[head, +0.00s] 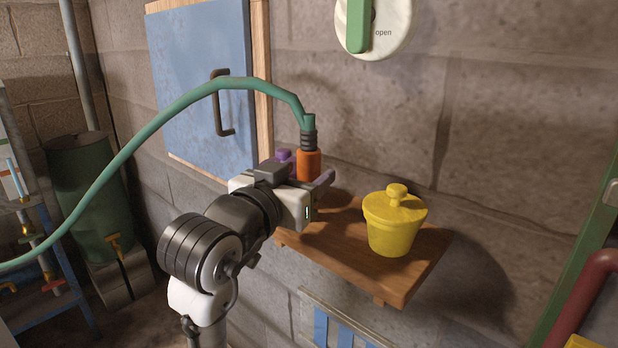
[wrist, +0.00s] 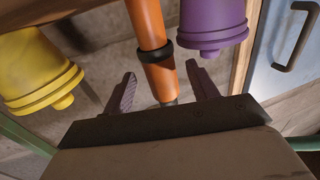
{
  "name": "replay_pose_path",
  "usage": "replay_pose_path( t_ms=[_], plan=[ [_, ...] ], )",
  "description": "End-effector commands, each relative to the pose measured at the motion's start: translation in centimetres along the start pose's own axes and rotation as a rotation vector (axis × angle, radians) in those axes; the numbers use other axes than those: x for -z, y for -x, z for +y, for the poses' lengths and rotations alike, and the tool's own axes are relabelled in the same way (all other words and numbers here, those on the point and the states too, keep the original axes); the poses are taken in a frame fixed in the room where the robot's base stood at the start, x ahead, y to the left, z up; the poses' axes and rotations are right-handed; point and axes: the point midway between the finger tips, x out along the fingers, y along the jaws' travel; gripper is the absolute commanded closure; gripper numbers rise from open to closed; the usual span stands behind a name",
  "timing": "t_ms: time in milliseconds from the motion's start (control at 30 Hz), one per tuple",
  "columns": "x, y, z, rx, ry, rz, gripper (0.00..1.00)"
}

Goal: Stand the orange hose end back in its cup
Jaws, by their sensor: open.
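The orange hose end (head: 309,165) stands roughly upright above the wooden shelf, with a black ribbed collar and the green hose (head: 190,97) on top. My gripper (head: 306,174) is open, with one finger on each side of the hose end. In the wrist view, which is upside down, the orange hose end (wrist: 159,78) shows between the two spread fingers. A black ring and a longer orange piece (wrist: 147,22) continue from it towards the shelf. I cannot tell whether that piece is the cup. My gripper hides the hose end's foot in the head view.
A yellow lidded pot (head: 392,228) stands on the wooden shelf (head: 415,265) to the right. A purple lidded pot (wrist: 212,22) is close on the other side, mostly hidden in the head view. A blue door (head: 200,85) and a green-handled dial (head: 385,25) are on the wall.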

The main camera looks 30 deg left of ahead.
Motion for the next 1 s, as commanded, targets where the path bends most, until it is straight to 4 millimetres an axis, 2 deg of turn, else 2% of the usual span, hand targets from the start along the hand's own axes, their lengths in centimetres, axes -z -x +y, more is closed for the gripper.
replay_pose_path(
  t_ms=[200, 300, 567, 900, 1000],
  plan=[
    [0.5, -3.3, -0.1, -0.002, 0.002, -0.003, 0.42],
    [0.4, -4.2, -0.1, -0.002, 0.001, -0.002, 0.42],
    [0.3, -4.4, -0.1, -0.001, 0.001, -0.001, 0.42],
    [0.4, -4.4, -0.1, -0.001, 0.0, -0.001, 0.86],
    [0.4, -4.4, -0.1, -0.001, 0.0, 0.0, 0.96]
  ],
)
